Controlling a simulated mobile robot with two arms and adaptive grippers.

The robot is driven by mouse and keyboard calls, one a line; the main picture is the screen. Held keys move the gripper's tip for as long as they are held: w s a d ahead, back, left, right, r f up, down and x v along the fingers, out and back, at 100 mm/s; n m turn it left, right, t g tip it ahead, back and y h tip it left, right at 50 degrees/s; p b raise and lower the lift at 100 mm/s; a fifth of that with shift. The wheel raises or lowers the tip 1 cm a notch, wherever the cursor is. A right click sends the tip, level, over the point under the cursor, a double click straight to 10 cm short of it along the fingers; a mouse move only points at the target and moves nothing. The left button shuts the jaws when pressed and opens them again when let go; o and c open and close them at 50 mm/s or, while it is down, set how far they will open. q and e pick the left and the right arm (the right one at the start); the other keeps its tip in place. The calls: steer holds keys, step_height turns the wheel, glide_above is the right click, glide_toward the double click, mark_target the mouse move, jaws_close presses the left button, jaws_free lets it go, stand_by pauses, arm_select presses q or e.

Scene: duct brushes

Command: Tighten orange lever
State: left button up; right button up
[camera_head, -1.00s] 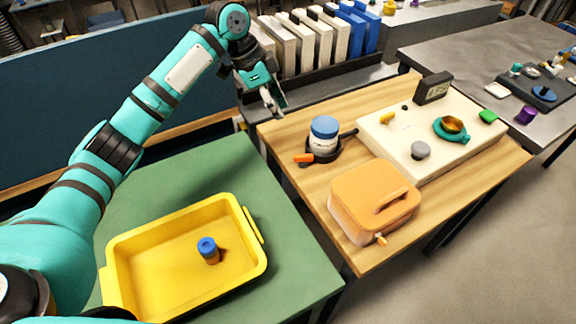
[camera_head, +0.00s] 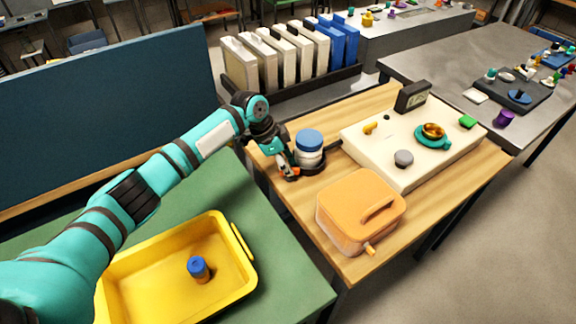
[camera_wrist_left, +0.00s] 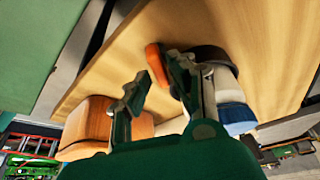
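The orange lever (camera_head: 292,173) sticks out from a black ring clamp (camera_head: 318,167) around a white jar with a blue lid (camera_head: 309,141) on the wooden table. My left gripper (camera_head: 284,165) is at the lever, its fingers partly covering it. In the left wrist view the gripper (camera_wrist_left: 154,78) is open, with the orange lever (camera_wrist_left: 154,60) between its fingertips, closer to the right-hand finger. I cannot tell whether that finger touches it. The jar's blue lid (camera_wrist_left: 236,115) shows beyond that finger. My right gripper is not in view.
An orange canister (camera_head: 360,210) stands in front of the clamp. A cream panel (camera_head: 385,150) with knobs lies behind it to the right. A yellow tray (camera_head: 130,257) holding a blue-capped item (camera_head: 199,268) is on the green table. White and blue binders (camera_head: 290,52) stand behind.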

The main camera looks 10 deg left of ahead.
arm_select(q)
steer(key=shift+d+f, duration=0.2)
steer(key=shift+f, duration=0.3)
jaws_close()
steer(key=n+p, duration=0.2)
steer(key=p, duration=0.1)
steer(key=n+t+y+p, duration=0.1)
steer(key=p, duration=0.2)
steer(key=shift+r+n+p, duration=0.35)
steer(key=shift+n+p, duration=0.05)
steer(key=shift+f+n+t+p, duration=0.3)
steer(key=shift+n+p, duration=0.1)
steer(key=shift+n, duration=0.2)
jaws_free()
